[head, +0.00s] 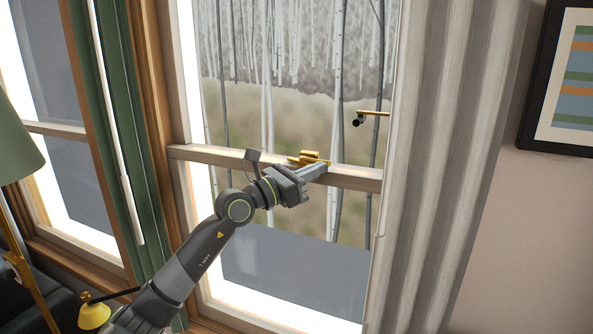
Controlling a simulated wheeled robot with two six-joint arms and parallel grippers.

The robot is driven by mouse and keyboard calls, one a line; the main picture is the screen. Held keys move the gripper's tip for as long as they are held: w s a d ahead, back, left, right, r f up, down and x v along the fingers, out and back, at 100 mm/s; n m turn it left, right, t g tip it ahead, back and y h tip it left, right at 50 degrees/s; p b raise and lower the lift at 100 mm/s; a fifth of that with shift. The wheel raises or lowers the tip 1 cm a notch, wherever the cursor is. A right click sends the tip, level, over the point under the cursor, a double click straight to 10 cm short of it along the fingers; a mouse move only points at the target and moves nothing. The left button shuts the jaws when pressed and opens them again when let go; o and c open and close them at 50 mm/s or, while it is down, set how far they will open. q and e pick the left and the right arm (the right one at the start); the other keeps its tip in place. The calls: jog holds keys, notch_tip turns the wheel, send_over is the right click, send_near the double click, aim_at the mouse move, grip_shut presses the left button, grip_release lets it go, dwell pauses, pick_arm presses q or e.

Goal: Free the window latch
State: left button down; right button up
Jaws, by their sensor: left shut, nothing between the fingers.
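The brass window latch (309,157) sits on top of the wooden meeting rail of the window (355,177), near its middle. My left gripper (320,170) is shut and empty, with its fingertips right at the latch, in front of the rail. The fingers overlap the lower edge of the latch in the picture, so I cannot tell whether they touch it. The fingers hide a part of the rail below the latch. My right gripper is not in view.
A pale curtain (440,170) hangs close on the right of the window, and a green curtain (118,130) on the left. A brass rod with a dark end (372,114) shows above the rail. A lamp (15,140) stands at the left edge. A framed picture (565,90) hangs at right.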

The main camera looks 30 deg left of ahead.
pick_arm(q)
jog(key=shift+w+d+f, duration=0.1)
jog(key=shift+w+d, duration=0.15)
jog(key=shift+w, duration=0.45)
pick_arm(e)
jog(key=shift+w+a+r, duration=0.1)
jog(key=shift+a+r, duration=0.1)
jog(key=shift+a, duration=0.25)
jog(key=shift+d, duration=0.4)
